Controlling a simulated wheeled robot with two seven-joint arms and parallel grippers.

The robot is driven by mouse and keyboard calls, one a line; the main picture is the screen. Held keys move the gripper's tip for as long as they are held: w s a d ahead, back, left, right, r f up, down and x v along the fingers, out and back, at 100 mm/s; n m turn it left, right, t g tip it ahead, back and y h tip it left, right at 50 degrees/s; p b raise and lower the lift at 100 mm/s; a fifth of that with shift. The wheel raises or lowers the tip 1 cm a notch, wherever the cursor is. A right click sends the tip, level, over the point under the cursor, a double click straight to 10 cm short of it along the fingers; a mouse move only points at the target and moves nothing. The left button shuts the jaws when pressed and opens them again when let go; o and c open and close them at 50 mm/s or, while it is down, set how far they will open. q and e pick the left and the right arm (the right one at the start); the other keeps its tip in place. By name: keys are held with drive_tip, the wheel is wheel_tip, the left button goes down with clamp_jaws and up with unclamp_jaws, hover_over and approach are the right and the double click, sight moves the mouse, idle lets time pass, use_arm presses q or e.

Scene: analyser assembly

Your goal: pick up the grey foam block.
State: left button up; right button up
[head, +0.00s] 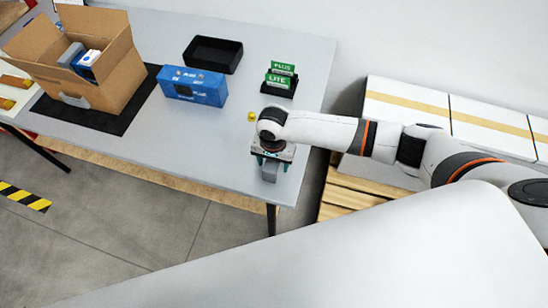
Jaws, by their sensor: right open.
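A small grey foam block (270,172) stands near the front right edge of the table. My right gripper (272,161) is right above it, pointing down, with its jaws open. The fingertips look to be at the level of the block's top, one to each side of it. The gripper body hides part of the block, and I cannot tell whether the fingers touch it. My left gripper is not in view.
On the grey table (150,150) are an open cardboard box (112,78) on a black mat (92,117), a blue box (196,86), a black tray (213,54) and green PLUS and LITE cards (279,77). A small yellow object (251,116) lies by my wrist. White cartons (405,104) stand at right.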

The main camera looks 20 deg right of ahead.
drive_tip(key=shift+c, duration=0.2)
drive_tip(key=c, duration=1)
